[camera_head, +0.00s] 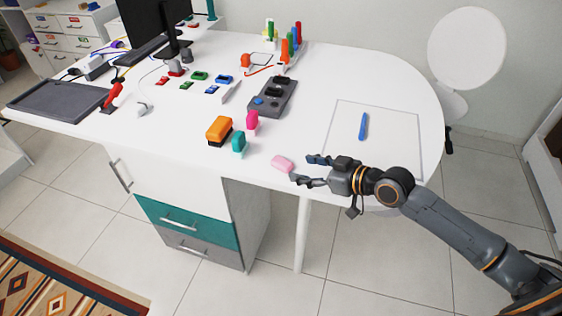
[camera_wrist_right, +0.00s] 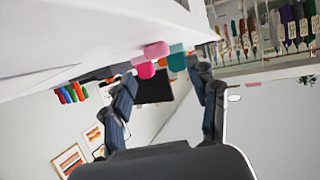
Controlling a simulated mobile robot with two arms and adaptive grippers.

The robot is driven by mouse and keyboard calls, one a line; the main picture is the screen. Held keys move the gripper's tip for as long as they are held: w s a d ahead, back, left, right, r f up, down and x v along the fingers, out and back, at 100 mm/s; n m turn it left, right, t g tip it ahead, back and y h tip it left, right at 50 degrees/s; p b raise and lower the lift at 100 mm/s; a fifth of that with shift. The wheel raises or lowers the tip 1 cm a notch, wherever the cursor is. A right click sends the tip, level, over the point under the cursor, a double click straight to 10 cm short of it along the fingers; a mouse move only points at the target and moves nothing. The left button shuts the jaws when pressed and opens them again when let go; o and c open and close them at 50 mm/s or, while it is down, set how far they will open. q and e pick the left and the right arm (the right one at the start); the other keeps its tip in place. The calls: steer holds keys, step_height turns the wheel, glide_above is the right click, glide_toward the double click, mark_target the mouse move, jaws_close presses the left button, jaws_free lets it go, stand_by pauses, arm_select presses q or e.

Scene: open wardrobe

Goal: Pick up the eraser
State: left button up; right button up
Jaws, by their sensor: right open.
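A small pink eraser (camera_head: 283,164) lies on the white table (camera_head: 330,75) near its front edge. My right gripper (camera_head: 306,171) is open and comes in from the right, with its fingertips just to the right of the eraser and apart from it. In the right wrist view the eraser (camera_wrist_right: 157,49) shows ahead, between and beyond the open fingers of my right gripper (camera_wrist_right: 165,85). The left gripper does not show in either view.
A blue marker (camera_head: 364,126) lies on a white sheet (camera_head: 395,130) at right. A dark grey tray (camera_head: 286,100) lies behind.

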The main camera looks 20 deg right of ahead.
mark_target(288, 164)
steer(key=shift+w+a+f, duration=0.1)
steer(key=shift+w+a, duration=0.2)
steer(key=shift+w, duration=0.05)
steer(key=p+x, duration=0.1)
steer(key=x, duration=0.4)
steer(key=shift+w+d+f, duration=0.1)
steer(key=shift+d, duration=0.05)
steer(key=shift+c, duration=0.9)
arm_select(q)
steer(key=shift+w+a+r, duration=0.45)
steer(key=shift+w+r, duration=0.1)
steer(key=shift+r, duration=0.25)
arm_select(e)
steer(key=c, duration=0.9)
